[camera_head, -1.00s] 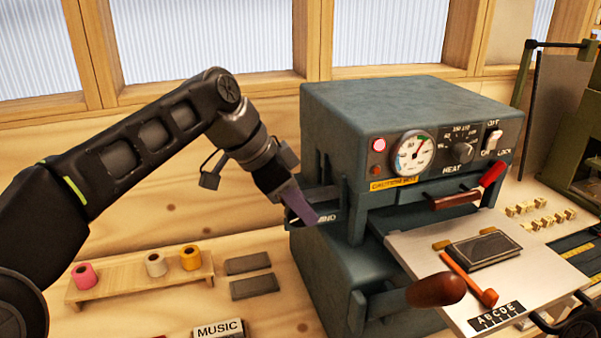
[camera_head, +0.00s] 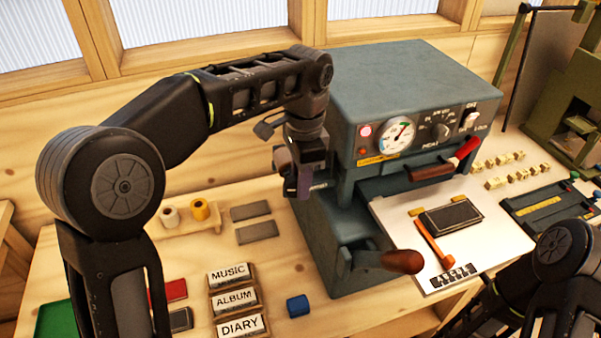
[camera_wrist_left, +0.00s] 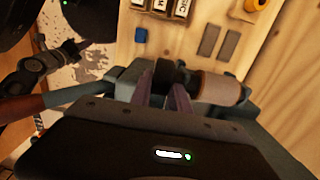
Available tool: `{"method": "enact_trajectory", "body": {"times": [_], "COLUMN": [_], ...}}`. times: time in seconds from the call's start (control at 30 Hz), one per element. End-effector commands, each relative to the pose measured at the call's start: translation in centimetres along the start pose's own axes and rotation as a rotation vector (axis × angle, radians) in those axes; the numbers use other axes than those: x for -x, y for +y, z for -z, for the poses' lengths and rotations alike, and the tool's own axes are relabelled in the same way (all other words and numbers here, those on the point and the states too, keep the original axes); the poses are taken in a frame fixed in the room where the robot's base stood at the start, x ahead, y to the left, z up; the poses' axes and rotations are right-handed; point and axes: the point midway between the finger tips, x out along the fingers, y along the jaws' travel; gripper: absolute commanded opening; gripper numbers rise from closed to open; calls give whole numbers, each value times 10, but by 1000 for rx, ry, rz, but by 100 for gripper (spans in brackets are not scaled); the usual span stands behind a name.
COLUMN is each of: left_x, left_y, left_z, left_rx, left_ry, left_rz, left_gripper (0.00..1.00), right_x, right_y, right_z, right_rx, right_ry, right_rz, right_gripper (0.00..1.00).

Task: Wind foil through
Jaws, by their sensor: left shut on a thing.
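The blue-grey foil press (camera_head: 400,75) stands at the back of the bench, with a dial and a red-tipped lever on its front. My left gripper (camera_head: 304,190) points down at the press's left side, its fingertips partly hidden by its own body. In the left wrist view its two purple-grey fingers (camera_wrist_left: 168,98) are closed at a dark round part (camera_wrist_left: 168,75), possibly a winding knob. Beside it lies a brownish-pink roll (camera_wrist_left: 219,88). My right arm (camera_head: 555,255) shows at lower right; its gripper is unclear. Small white and yellow foil rolls (camera_head: 200,209) sit on a wooden rack.
A white plate (camera_head: 385,215) with a dark block (camera_head: 450,217) and an orange strip lies before the press. A brown-handled lever (camera_head: 403,262) sticks out below it. MUSIC, ALBUM and DIARY blocks (camera_head: 235,300), a blue block (camera_head: 298,305) and two grey slabs (camera_head: 252,220) lie left.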

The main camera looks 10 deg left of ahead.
Motion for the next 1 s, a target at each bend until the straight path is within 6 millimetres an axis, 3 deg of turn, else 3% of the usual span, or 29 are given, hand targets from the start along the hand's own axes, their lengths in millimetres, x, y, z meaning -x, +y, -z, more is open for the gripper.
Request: {"method": "enact_trajectory", "body": {"times": [0.3,0.33,0.57,1.0], "left_x": [-1,-1,-1,-3], "left_y": [0,0,0,0], "left_z": [1,1,0,0], "left_rx": [-1,-1,0,2], "left_ry": [0,0,0,22], "left_rz": [1,1,0,0], "left_gripper": [0,24,43,44], "right_x": [0,0,0,-9], "right_y": [0,0,0,3], "right_z": [0,0,0,1], "right_rx": [0,0,0,0], "right_ry": [1,1,1,1], "right_rz": [0,0,0,0], "right_gripper": [0,0,0,0]}}
